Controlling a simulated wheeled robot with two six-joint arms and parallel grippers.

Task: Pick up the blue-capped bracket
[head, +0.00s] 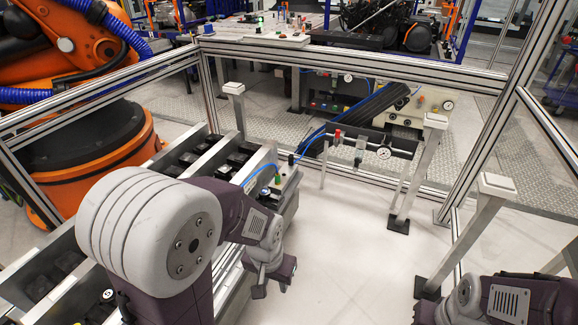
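I cannot make out a blue-capped bracket in the head view; no part with a clear blue cap shows, and my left arm covers part of the rails. My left gripper (272,282) points down beside the right edge of the slotted rails, over the pale floor. Its two dark fingers stand apart with nothing visible between them. My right arm shows at the bottom right corner. Its wrist is partly cut off by the frame edge, and its fingers cannot be made out clearly.
Metal rails (205,158) holding several black parts run along the left. A small fixture with a green cap (277,180) and blue tubing stands at their end. A gauge bar (384,153) and white-topped posts (497,186) stand ahead and right. The pale floor between is clear.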

